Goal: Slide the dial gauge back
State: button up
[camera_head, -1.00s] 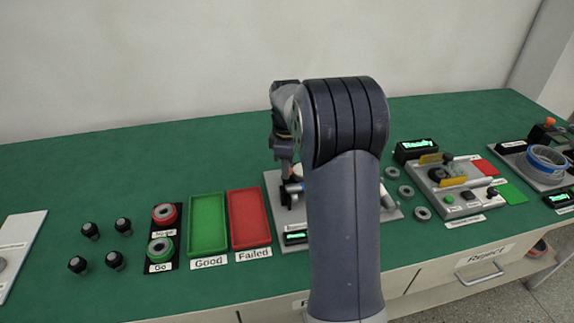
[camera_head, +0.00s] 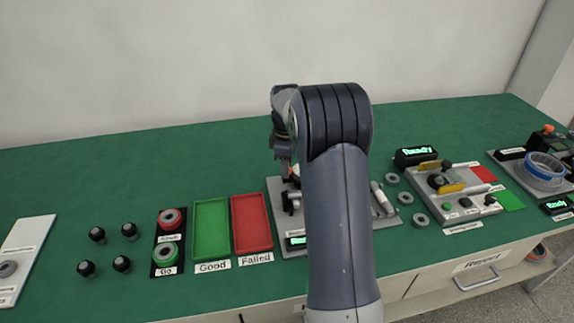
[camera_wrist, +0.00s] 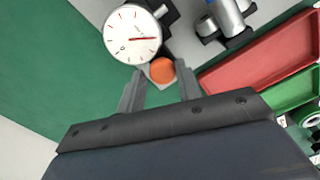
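The dial gauge (camera_wrist: 132,33), a round white face with a red needle, shows at the top of the wrist view, just beyond my fingertips. An orange round knob (camera_wrist: 161,70) lies beside its lower right edge. My gripper (camera_wrist: 160,72) is open, with one finger on each side of the knob. Whether the fingers touch it I cannot tell. In the head view my gripper (camera_head: 284,168) is over the grey measuring fixture (camera_head: 277,222), and my arm hides most of the gauge and fixture.
A silver cylinder in a dark holder (camera_wrist: 228,15) is close to the right of the gauge. The red tray (camera_head: 251,222) and green tray (camera_head: 211,229) lie left of the fixture. Several grey rings (camera_head: 405,198) and another station (camera_head: 455,190) are to the right.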

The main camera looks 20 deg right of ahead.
jog(key=o, duration=0.4)
jog(key=shift+w, duration=0.1)
notch_tip(320, 180, up, 11)
jog(key=shift+p, duration=0.45)
jog(key=shift+f, duration=0.15)
notch_tip(320, 180, down, 10)
jog(key=shift+f+b, duration=0.25)
jog(key=shift+b, duration=0.2)
jog(key=shift+s+f, duration=0.2)
jog(key=shift+f, duration=0.1)
jog(key=shift+s+a+r+b, duration=0.1)
jog(key=shift+s+r+b, duration=0.05)
jog(key=shift+s+b, duration=0.3)
